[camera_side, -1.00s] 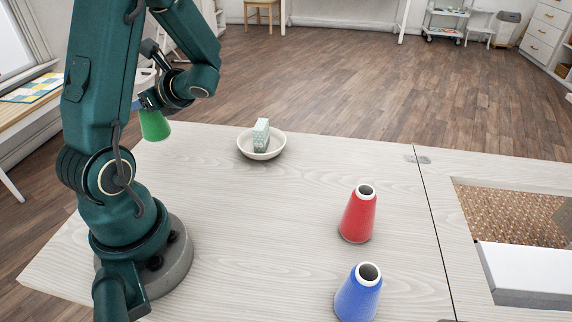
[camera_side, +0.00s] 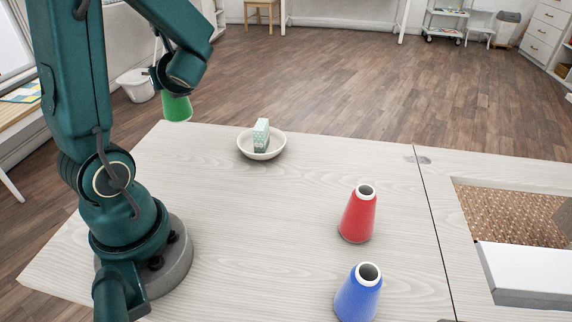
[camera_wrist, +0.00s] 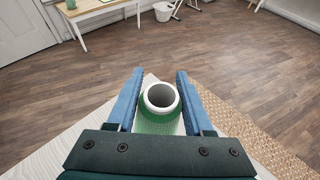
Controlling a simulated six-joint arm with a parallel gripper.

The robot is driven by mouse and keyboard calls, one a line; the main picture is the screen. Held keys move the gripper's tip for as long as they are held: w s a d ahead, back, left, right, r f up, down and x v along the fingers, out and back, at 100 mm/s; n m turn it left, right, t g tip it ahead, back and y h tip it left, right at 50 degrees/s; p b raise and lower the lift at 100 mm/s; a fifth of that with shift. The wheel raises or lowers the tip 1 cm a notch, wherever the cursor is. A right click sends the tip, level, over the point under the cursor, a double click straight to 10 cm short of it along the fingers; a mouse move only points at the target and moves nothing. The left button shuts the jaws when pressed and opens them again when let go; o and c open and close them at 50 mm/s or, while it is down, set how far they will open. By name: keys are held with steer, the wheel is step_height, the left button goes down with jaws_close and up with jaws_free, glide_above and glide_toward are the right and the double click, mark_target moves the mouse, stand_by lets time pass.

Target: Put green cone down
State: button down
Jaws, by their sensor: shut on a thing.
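The green cone (camera_side: 177,107) hangs from my gripper (camera_side: 158,84) above the far left edge of the pale wooden table in the side view. In the wrist view the green cone (camera_wrist: 160,122) stands between the two blue fingers of my gripper (camera_wrist: 160,100), with its white open top facing the camera. The gripper is shut on it. In the side view the arm hides part of the fingers. The cone's lower end is clear of the tabletop (camera_side: 250,215).
A white bowl (camera_side: 244,147) holding a patterned pale green block (camera_side: 261,134) stands at the back of the table. A red cone (camera_side: 357,215) and a blue cone (camera_side: 358,295) stand upright at right. A recess with a woven bottom (camera_side: 500,212) lies further right. The table's middle is clear.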

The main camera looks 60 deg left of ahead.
steer(key=w+d+f+m+t+h, duration=0.2)
steer(key=w+d+m+t+h, duration=0.6)
steer(key=w+d, duration=1.05)
steer(key=d+f+m+t, duration=0.1)
steer(key=d+m+t, duration=0.35)
steer(key=d, duration=0.45)
steer(key=shift+m+g, duration=0.25)
steer(key=shift+s+a+f, duration=0.15)
steer(key=shift+f, duration=1.75)
steer(key=shift+s+a+f, duration=0.1)
steer(key=shift+s+f, duration=0.05)
steer(key=shift+f, duration=1.75)
steer(key=shift+f, duration=0.15)
steer(key=shift+c, duration=1.4)
jaws_free()
